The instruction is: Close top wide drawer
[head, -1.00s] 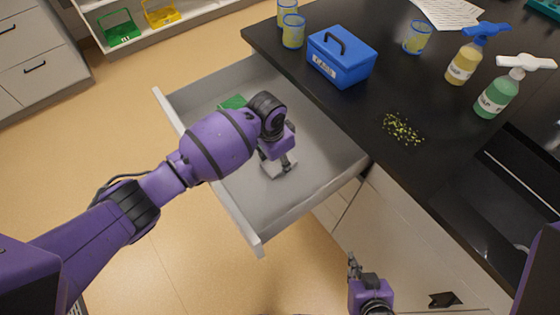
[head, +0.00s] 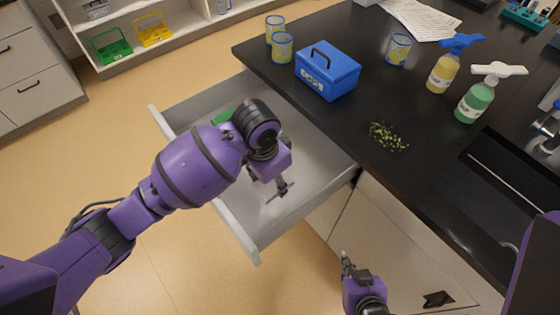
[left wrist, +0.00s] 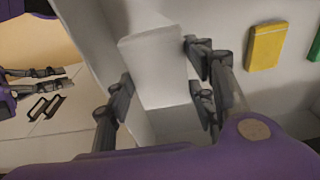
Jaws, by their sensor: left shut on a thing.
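The top wide drawer (head: 240,232) is grey and stands pulled out from under the black counter. My left gripper (head: 281,190) points down inside it, near its right-hand part. In the left wrist view the left fingers (left wrist: 160,95) are on either side of a flat white piece (left wrist: 155,75), and they are shut on it. The piece shows only as a small pale patch in the head view. A green item (head: 222,116) lies in the drawer, partly behind my arm. A yellow block (left wrist: 265,46) shows in the wrist view. My right gripper (head: 347,262) hangs before the lower cabinet; its opening is unclear.
The black counter (head: 330,125) carries a blue box (head: 327,72), several yellowish beakers, two spray bottles (head: 478,100) and scattered green bits (head: 388,137). Open floor (head: 110,180) lies before the drawer. A shelf with green and yellow carriers stands at the back left.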

